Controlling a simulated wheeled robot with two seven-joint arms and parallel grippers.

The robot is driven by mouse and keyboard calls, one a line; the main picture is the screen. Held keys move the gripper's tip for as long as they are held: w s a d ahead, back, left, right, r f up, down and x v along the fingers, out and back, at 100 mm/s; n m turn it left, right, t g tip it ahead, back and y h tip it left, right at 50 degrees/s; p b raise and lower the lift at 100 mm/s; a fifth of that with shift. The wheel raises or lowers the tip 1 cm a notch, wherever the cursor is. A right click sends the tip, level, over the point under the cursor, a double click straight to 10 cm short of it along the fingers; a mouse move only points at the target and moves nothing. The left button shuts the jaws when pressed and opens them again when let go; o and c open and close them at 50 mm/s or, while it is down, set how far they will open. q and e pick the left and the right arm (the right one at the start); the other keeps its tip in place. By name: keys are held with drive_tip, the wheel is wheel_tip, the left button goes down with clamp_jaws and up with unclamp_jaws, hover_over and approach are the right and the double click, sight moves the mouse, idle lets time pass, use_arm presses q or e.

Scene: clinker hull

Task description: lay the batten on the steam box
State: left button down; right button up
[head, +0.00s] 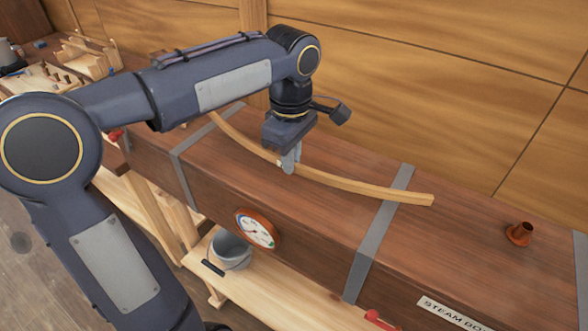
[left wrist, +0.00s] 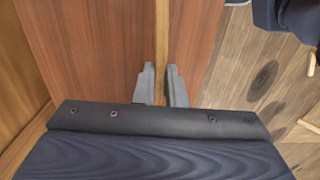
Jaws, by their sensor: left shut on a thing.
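The batten (head: 370,188) is a long, thin, curved strip of pale wood. It lies along the top of the steam box, or just above it; I cannot tell whether it touches. The steam box (head: 470,240) is a long reddish-brown wooden box with grey metal straps and a label on its front. My left gripper (head: 289,166) points down over the box top and is shut on the batten near its middle. In the left wrist view the fingers (left wrist: 162,85) stand on either side of the batten (left wrist: 162,40). My right gripper is not in view.
A round dial gauge (head: 257,229) is on the box's front face. A copper fitting (head: 519,233) stands on the top at the right. A grey bucket (head: 230,251) is on the lower shelf (head: 285,290). A wooden wall (head: 430,80) runs close behind the box.

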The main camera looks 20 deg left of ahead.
use_arm(q)
drive_tip(key=shift+d+f, duration=0.15)
drive_tip(key=shift+f, duration=0.75)
drive_tip(key=shift+d+f, duration=0.15)
drive_tip(key=shift+f, duration=0.75)
drive_tip(key=shift+f, duration=0.1)
drive_tip(key=shift+f, duration=0.15)
drive_tip(key=c, duration=1.5)
unclamp_jaws()
